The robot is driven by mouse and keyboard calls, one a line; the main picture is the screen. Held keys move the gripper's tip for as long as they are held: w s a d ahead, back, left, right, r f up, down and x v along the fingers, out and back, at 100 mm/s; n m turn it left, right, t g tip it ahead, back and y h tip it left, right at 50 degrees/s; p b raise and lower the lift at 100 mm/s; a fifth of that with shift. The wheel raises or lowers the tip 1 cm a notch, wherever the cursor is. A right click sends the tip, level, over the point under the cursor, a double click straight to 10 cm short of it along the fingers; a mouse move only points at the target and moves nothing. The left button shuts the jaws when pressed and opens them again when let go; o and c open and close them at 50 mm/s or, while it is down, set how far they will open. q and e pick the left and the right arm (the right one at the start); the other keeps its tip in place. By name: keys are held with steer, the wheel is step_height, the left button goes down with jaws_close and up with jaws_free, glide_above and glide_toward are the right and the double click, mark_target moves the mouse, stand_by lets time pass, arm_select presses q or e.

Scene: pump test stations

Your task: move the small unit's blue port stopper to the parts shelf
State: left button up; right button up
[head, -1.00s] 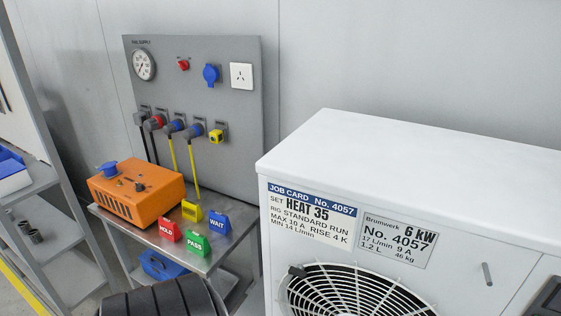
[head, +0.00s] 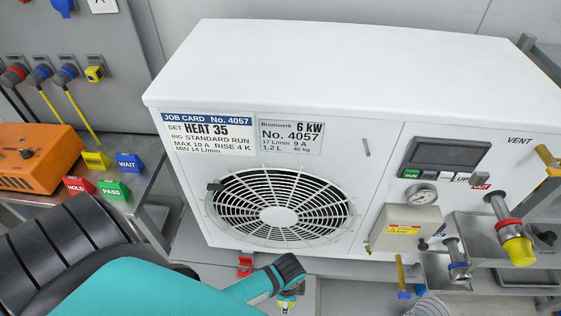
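A white pump unit (head: 330,70) labelled 6 kW No. 4057 fills the middle of the head view; I cannot tell whether it is the small unit. At its right front, a short pipe (head: 453,250) has a blue ring or stopper (head: 458,268) at its lower end. The OUT pipe beside it ends in a yellow stopper (head: 518,250) under a red ring. My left arm reaches in from the lower left. My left gripper (head: 287,303) hangs low before the unit, apart from the pipes, its fingers too small to read. My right gripper and the parts shelf are not in view.
An orange box (head: 38,157) and coloured tags, including the blue WAIT tag (head: 130,162), are on a metal bench at left. A grey tray (head: 480,222) sits around the pipes. A blue-ended brass valve (head: 403,292) hangs low beside them. A grey panel with plugs stands behind the bench.

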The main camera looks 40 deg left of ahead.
arm_select(q)
steer(key=shift+a, duration=0.75)
steer(key=shift+a+f, duration=0.15)
steer(key=shift+f, duration=0.8)
steer(key=shift+a+f, duration=0.1)
steer(key=shift+f, duration=0.8)
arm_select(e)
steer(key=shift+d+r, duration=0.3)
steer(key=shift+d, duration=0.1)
arm_select(q)
steer(key=o, duration=1.3)
step_height(320, 180, up, 12)
steer(key=shift+p, duration=0.6)
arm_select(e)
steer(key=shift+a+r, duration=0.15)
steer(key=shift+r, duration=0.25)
